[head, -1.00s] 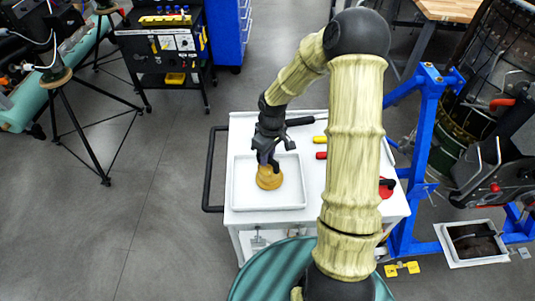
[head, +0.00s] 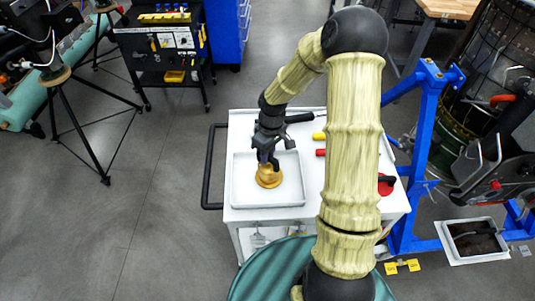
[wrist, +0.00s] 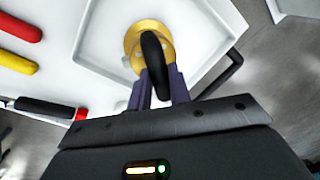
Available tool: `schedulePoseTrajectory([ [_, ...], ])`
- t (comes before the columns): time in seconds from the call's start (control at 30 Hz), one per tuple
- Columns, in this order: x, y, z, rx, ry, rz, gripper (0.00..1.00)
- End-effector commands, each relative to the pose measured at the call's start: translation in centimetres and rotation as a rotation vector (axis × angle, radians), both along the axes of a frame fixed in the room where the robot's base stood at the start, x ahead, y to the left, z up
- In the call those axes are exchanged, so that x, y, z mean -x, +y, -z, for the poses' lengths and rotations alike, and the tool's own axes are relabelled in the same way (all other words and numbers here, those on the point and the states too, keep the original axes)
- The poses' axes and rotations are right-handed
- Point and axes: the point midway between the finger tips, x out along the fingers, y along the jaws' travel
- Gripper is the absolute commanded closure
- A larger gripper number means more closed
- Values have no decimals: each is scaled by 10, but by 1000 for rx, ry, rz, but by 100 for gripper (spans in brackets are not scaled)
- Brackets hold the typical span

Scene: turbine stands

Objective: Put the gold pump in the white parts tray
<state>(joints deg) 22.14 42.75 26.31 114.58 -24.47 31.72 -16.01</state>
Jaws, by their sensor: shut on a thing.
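The gold pump (head: 268,177) is a round gold piece with a dark upper part.
The tray is on a white cart (head: 300,218) with a black handle (head: 211,168). Yellow-handled (head: 319,137) and red-handled (head: 321,152) tools lie right of the tray, and a red item (head: 386,186) is at the cart's right. A blue stand (head: 424,130) is beside the cart.

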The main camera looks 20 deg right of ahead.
Motion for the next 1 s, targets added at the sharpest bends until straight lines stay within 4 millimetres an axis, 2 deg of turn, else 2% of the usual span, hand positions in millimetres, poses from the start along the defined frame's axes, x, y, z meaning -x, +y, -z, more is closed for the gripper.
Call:
schedulePoseTrajectory([
  [0.03, 3, 1, 6, -3, 9, -2, 100],
  [0.3, 6, 3, 12, -4, 16, -4, 100],
  [0.83, 6, 3, 17, -4, 18, -3, 100],
  [0.87, 6, 3, 17, -4, 18, -3, 77],
  [0.97, 5, 2, 16, -3, 16, -3, 57],
  [1.0, 5, 2, 16, -3, 14, -3, 55],
])
